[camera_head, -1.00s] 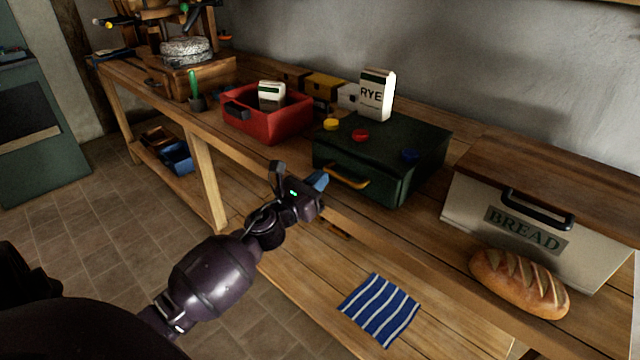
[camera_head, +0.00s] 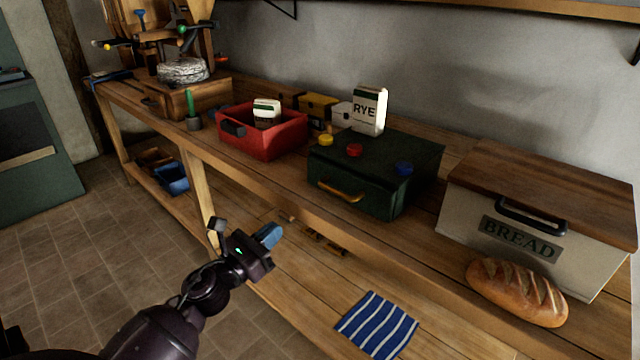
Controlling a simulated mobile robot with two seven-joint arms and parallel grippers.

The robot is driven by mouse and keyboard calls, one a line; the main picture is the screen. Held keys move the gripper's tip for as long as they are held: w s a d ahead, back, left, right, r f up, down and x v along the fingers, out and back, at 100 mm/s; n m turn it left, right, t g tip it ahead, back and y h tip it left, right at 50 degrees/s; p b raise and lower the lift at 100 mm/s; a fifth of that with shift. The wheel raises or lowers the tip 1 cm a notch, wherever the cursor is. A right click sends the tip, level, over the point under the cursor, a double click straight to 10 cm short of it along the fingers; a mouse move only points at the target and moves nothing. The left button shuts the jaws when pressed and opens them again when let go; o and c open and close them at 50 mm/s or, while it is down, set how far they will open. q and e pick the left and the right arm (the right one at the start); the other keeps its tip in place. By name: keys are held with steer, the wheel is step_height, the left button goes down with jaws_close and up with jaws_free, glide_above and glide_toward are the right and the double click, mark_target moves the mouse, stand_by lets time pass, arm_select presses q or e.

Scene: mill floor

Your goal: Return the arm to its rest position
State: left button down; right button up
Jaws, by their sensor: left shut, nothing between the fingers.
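My left arm comes in from the lower left, dark purple. My left gripper (camera_head: 268,236) is shut and empty, with a blue fingertip showing. It hangs in front of the bench, below the front edge of its top. It appears apart from everything around it. My right gripper is not in view.
On the bench (camera_head: 288,184) stand a red bin (camera_head: 262,144), a dark green box (camera_head: 372,180), a RYE carton (camera_head: 369,110), a bread box (camera_head: 545,190) and a loaf (camera_head: 516,291). A striped blue cloth (camera_head: 377,324) lies on the lower shelf. The tiled floor (camera_head: 90,255) is open.

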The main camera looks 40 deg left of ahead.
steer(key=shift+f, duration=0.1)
arm_select(q)
steer(key=s+d+f+n+g+p, duration=0.2)
steer(key=s+n, duration=0.5)
steer(key=n, duration=0.5)
steer(key=s+d+f+n+g+y+p, duration=0.1)
steer(key=s+d+f+n+g+p, duration=0.2)
steer(key=n, duration=0.9)
steer(key=s+d+f+n+g+p, duration=0.2)
steer(key=s+d+f+n+g, duration=0.2)
steer(key=s+d+f+n, duration=0.4)
steer(key=s+f+n, duration=0.1)
steer(key=s+n, duration=0.2)
steer(key=shift+s+n, duration=0.4)
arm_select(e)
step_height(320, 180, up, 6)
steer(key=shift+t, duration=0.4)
